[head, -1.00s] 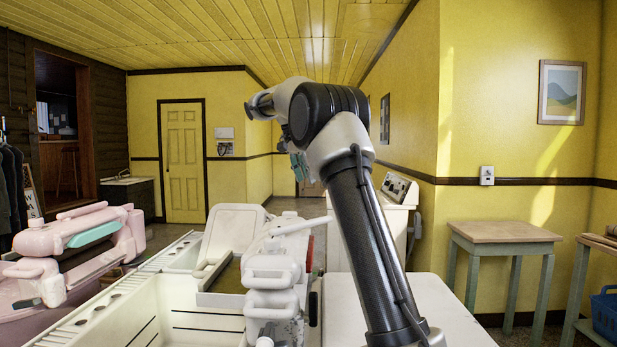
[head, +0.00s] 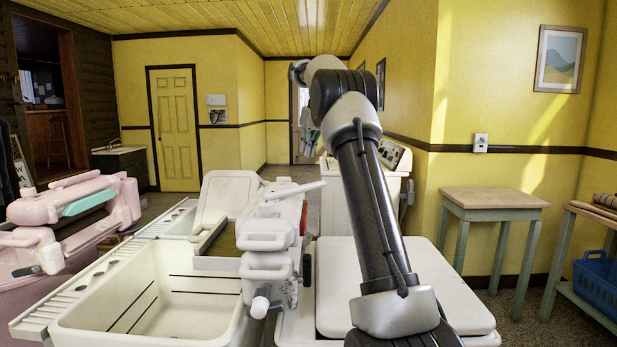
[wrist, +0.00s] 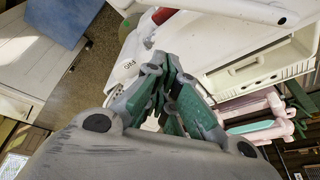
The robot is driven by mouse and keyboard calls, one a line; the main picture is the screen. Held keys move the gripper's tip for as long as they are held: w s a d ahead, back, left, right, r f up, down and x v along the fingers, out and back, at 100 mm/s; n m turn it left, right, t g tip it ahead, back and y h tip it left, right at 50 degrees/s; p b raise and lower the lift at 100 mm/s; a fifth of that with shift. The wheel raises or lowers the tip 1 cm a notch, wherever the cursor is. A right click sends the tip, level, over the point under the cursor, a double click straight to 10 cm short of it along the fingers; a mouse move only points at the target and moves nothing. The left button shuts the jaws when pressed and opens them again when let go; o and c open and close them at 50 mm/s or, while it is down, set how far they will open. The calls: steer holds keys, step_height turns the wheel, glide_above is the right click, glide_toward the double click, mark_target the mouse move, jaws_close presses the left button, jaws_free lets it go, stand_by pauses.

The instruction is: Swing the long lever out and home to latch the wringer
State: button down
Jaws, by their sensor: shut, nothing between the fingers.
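The white wringer head (head: 266,236) stands on the cream double tub, with stacked handle loops on its near side. The long white lever (head: 296,191) lies across its top, its free end pointing right and slightly up. My gripper (head: 312,138) hangs partly hidden behind my arm, in front of the far doorway, above and beyond the lever's tip. In the wrist view my gripper (wrist: 170,88) has its green-padded fingers drawn together, with nothing between them. A white bar with a red part crosses the top of that view; I cannot tell whether it is the lever.
The cream tub (head: 70,322) fills the lower left. A pink washer (head: 72,212) stands at left. A white lidded top (head: 452,290) lies under my arm. A white appliance (head: 338,205) stands behind, a wooden table (head: 495,199) and blue basket (head: 598,281) at right.

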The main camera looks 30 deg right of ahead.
step_height(320, 180, down, 9)
steer(key=shift+f+n, duration=0.2)
steer(key=shift+n, duration=0.8)
steer(key=shift+s, duration=0.3)
